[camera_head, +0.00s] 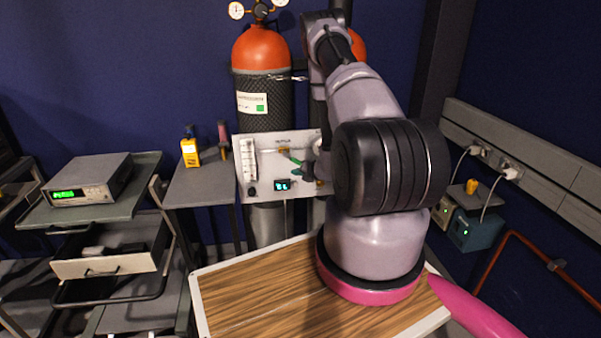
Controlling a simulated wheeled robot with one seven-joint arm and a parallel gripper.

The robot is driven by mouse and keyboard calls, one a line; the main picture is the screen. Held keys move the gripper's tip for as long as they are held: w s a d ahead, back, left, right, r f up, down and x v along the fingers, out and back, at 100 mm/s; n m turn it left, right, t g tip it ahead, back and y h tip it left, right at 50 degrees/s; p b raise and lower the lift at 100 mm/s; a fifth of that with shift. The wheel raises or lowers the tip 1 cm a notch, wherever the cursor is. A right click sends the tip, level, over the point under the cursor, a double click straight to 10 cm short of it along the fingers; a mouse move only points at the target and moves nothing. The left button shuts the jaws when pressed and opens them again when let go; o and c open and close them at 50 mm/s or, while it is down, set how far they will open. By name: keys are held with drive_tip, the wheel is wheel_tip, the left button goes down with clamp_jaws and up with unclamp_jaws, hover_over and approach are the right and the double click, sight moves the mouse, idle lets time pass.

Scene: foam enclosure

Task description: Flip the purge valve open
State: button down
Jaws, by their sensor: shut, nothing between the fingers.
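A white panel (270,183) stands in front of the gas cylinders. It carries a small green lever (294,160), which looks like the purge valve's handle and slants down to the right. A brass fitting (284,150) sits just above it. My arm reaches up and over to the panel's right side. What looks like the dark end of my gripper (308,171) is at the lever's right end, shut with nothing held. I cannot tell whether it touches the lever. The rest of my gripper and the panel's right part are hidden behind my arm.
An orange-topped gas cylinder (262,50) with gauges stands behind the panel. A yellow device (190,150) is on a grey side table to the left. A cart with a meter (90,180) and an open drawer (110,262) stands further left. The wooden top (260,292) in front is clear.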

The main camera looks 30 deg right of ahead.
sight(292, 157)
drive_tip(key=x, duration=0.6)
drive_tip(key=shift+s+d+r, duration=0.25)
drive_tip(key=shift+d+r, duration=0.3)
drive_tip(key=shift+r, duration=0.3)
drive_tip(key=shift+s+d+r, duration=0.25)
drive_tip(key=shift+d+r, duration=0.35)
drive_tip(key=shift+r, duration=0.2)
